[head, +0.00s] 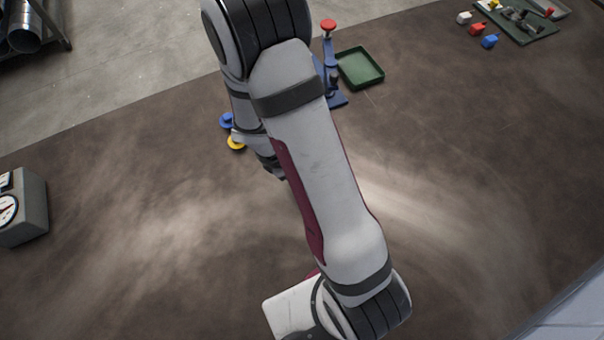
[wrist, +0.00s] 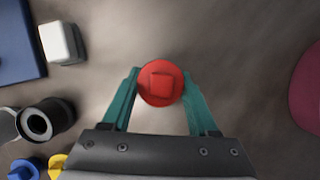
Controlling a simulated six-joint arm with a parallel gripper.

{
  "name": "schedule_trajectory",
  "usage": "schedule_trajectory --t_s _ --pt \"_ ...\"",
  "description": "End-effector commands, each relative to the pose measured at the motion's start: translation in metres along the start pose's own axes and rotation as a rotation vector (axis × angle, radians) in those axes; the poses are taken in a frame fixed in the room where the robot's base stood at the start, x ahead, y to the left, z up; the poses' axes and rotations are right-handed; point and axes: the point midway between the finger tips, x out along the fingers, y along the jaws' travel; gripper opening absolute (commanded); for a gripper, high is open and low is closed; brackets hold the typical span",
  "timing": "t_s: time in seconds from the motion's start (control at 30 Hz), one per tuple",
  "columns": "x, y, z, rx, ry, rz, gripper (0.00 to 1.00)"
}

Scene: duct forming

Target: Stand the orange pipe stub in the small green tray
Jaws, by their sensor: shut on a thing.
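The small green tray (head: 376,81) lies empty at the top middle in the head view, right of a blue stand. My gripper (wrist: 160,88) has teal fingers shut on a red round piece (wrist: 147,95) with a raised square top, in the middle of the wrist view. It is seen from above, so its lower part is hidden. In the head view my arm covers most of the gripper and the held piece. I make out no orange pipe stub in either view. A dark open-topped cylinder (wrist: 42,123) stands left of the gripper in the wrist view.
The blue stand (head: 331,75) with a red knob stands beside the tray. Blue (head: 226,121) and yellow (head: 236,143) round pieces lie left of my arm. A white block (wrist: 58,43) lies upper left in the wrist view. A grey gauge box (head: 27,208) stands far left.

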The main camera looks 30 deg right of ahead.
Motion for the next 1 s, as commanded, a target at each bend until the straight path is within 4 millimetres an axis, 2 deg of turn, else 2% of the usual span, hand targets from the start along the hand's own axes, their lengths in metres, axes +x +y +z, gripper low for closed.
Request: schedule_trajectory --t_s 0.03,0.17,0.2,0.67,1.0 --pt "0.0 0.0 0.0 0.0 0.0 0.0 0.26" --pt "0.0 0.0 0.0 0.0 0.0 0.0 0.02" --pt "0.0 0.0 0.0 0.0 0.0 0.0 0.0" --pt "-0.001 0.0 0.001 0.001 0.0 0.001 0.0" --pt "-0.029 0.001 0.012 0.002 0.0 0.003 0.0"
